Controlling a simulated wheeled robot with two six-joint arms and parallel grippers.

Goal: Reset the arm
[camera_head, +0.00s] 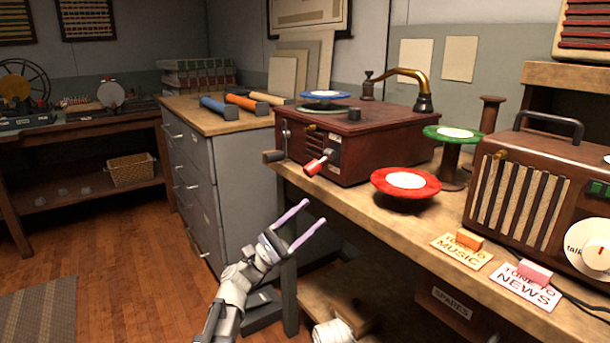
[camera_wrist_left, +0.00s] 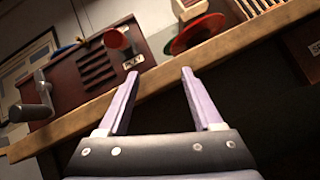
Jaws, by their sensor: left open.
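My left gripper (camera_head: 300,223) comes up from the bottom in the head view, with its two pale purple fingers apart and nothing between them. It is in front of the wooden bench (camera_head: 340,207), near the bench's left end. In the left wrist view the open fingers (camera_wrist_left: 157,85) point up toward the bench edge (camera_wrist_left: 160,78). The record player (camera_head: 370,135), a dark red wooden box with a crank and a red-knobbed lever, stands on the bench beyond the fingers. My right gripper is not in view.
A red disc (camera_head: 405,182) on a stand, a green disc (camera_head: 453,134) on a spool and a brown radio (camera_head: 540,190) stand on the bench. Cards with small blocks lie at the front edge. A grey drawer cabinet (camera_head: 205,190) stands left; open wooden floor (camera_head: 110,250) lies beyond my arm.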

